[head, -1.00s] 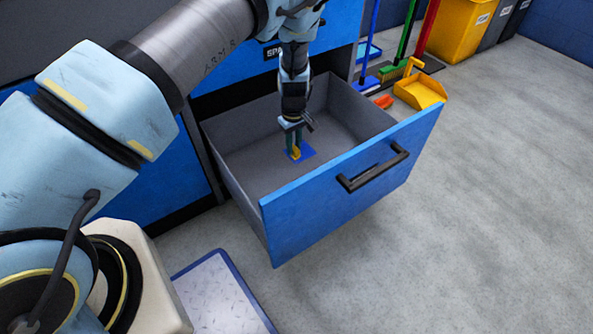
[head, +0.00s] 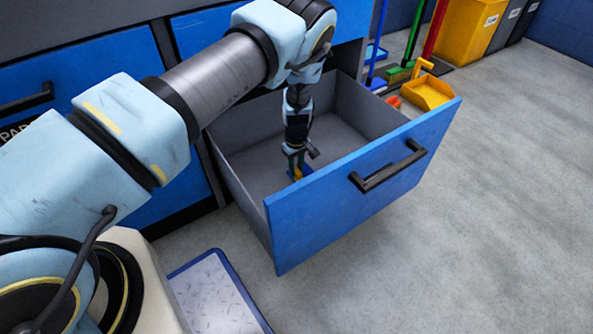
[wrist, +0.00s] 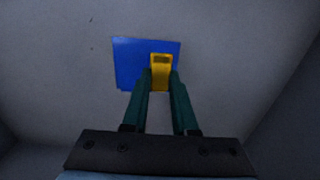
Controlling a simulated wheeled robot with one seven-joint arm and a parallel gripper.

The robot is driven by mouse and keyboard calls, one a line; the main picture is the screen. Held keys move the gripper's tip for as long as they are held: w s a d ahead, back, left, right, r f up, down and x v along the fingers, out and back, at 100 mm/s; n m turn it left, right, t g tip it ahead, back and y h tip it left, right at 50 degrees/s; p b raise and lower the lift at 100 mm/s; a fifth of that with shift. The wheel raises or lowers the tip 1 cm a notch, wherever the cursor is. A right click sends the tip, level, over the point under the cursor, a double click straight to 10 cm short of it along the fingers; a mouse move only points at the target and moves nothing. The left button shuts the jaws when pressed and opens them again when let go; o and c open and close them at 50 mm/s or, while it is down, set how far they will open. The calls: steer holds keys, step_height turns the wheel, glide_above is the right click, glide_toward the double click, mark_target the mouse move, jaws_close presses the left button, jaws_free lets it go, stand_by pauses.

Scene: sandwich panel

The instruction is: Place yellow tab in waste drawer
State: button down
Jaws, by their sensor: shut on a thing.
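The yellow tab (wrist: 161,72) is between my gripper's two fingers in the wrist view, and a bit of it shows in the head view (head: 298,173). My gripper (wrist: 161,82) is shut on it. In the head view my gripper (head: 297,165) points down inside the open drawer (head: 345,190). A blue square (wrist: 132,62) shows just behind the tab, over the grey drawer floor. I cannot tell whether it is joined to the tab or touches the floor. The drawer's label is hidden.
The drawer's grey walls stand around my gripper, and its blue front with a black handle (head: 388,166) is toward the right. A yellow dustpan (head: 428,92), brooms and a yellow bin (head: 468,28) stand beyond. A blue-edged plate (head: 217,295) is on the floor.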

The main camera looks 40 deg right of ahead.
mark_target(297, 170)
steer(key=shift+f, duration=0.35)
steer(key=c, duration=1.2)
jaws_free()
steer(key=shift+f, duration=0.1)
steer(key=o, duration=0.5)
step_height(297, 170, up, 12)
steer(key=p, duration=0.3)
steer(key=shift+r, duration=0.2)
